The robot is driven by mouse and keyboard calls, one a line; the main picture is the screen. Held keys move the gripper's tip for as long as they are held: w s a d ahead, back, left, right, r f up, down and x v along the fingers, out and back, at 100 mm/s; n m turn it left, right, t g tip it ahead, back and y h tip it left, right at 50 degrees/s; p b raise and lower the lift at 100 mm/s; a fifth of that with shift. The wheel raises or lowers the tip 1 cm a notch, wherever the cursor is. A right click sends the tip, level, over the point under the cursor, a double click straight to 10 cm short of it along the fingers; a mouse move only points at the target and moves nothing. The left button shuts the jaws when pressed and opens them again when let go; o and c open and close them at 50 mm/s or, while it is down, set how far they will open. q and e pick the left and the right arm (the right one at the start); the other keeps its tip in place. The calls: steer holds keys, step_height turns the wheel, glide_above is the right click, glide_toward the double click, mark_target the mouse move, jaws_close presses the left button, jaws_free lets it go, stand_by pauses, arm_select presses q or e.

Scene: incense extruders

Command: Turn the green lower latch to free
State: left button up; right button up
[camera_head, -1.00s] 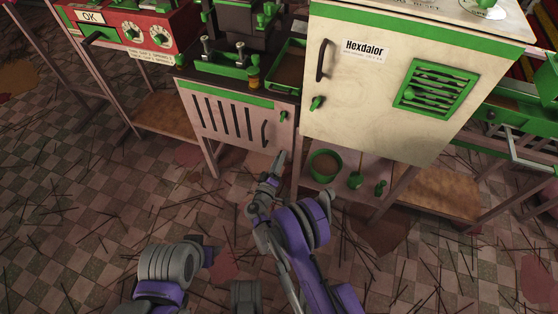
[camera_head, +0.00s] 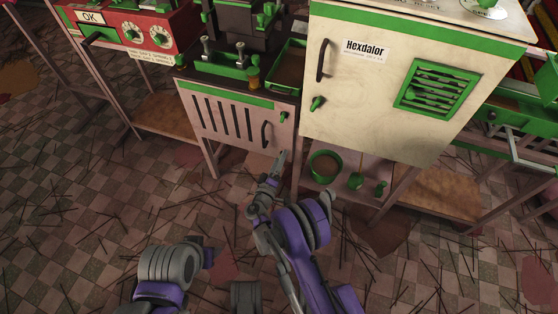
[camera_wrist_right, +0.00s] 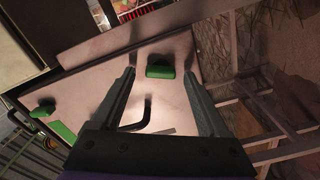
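The green lower latch (camera_wrist_right: 161,71) is a short rounded bar on the pale pink door, lying across the right wrist view. My right gripper (camera_wrist_right: 160,73) is open, with one finger on each side of the latch; I cannot tell whether either touches it. In the head view my right gripper (camera_head: 282,157) is at the door's lower right corner and the lower latch is hidden there. The upper green latch (camera_head: 283,117) is higher on the same slotted door (camera_head: 215,128); it also shows in the right wrist view (camera_wrist_right: 42,108). My left gripper is not in view.
A dark bar handle (camera_head: 265,134) is on the door beside the latches. The white Hexdalor cabinet (camera_head: 385,110) stands to the right, with its own green latch (camera_head: 317,103). A green pot (camera_head: 324,166) sits on the shelf below it. The floor in front is open, with scattered sticks.

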steer(key=shift+s, duration=0.1)
steer(key=p+v, duration=0.2)
steer(key=v, duration=0.8)
steer(key=shift+s, duration=0.3)
steer(key=shift+r, duration=0.1)
